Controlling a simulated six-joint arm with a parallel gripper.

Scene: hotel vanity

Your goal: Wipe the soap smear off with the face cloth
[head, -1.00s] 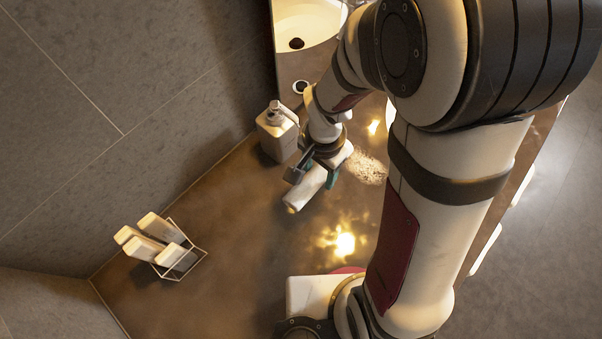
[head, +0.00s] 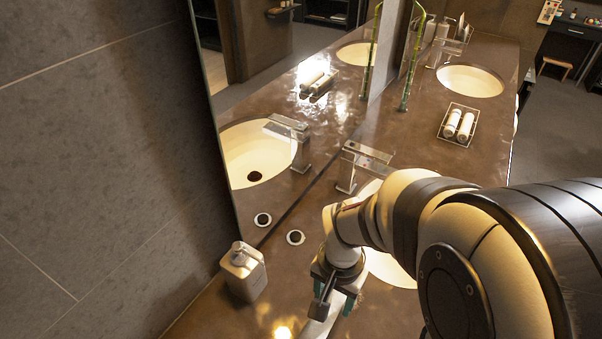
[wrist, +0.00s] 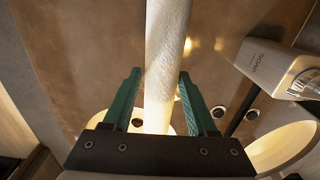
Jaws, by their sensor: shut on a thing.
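The face cloth is a white roll (wrist: 166,45), seen lengthwise between my green fingers in the wrist view. My gripper (wrist: 160,78) is shut on it. In the head view my gripper (head: 336,298) points down over the brown counter, right of the soap dispenser, and the cloth (head: 318,328) shows only in part at the bottom edge. I cannot make out the soap smear in either current view; the arm and the frame edge hide part of the counter. Whether the cloth touches the counter I cannot tell.
A soap dispenser (head: 244,274) stands close left of my gripper, also in the wrist view (wrist: 280,68). A faucet (head: 352,168) and a basin (head: 388,267) lie behind the gripper. A mirror (head: 290,95) borders the counter. A tray (head: 443,134) of rolls stands farther back.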

